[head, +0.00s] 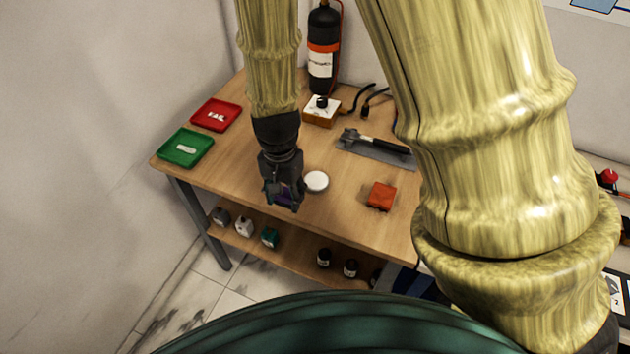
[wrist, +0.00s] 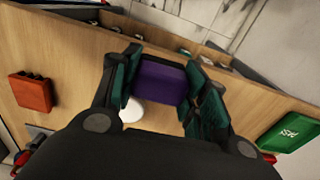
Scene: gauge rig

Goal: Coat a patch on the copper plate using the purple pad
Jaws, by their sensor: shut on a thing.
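My gripper (head: 284,194) is shut on the purple pad (wrist: 160,82), which sits between its fingertips. In the head view only a little of the purple shows between the dark fingers. The gripper is above the front left part of the wooden table, just left of a round white dish or disc (head: 316,181). In the wrist view the white disc (wrist: 131,111) shows partly behind the pad and fingers. Whether the pad touches anything below cannot be told. No plate that I can surely call copper shows in either view.
An orange-red block (head: 381,195) lies right of the disc. A tool lies on a grey mat (head: 370,154) behind it. A green tray (head: 186,148) and red tray (head: 216,114) are at left. A white-topped box (head: 321,111) and black cylinder (head: 323,50) stand at the back.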

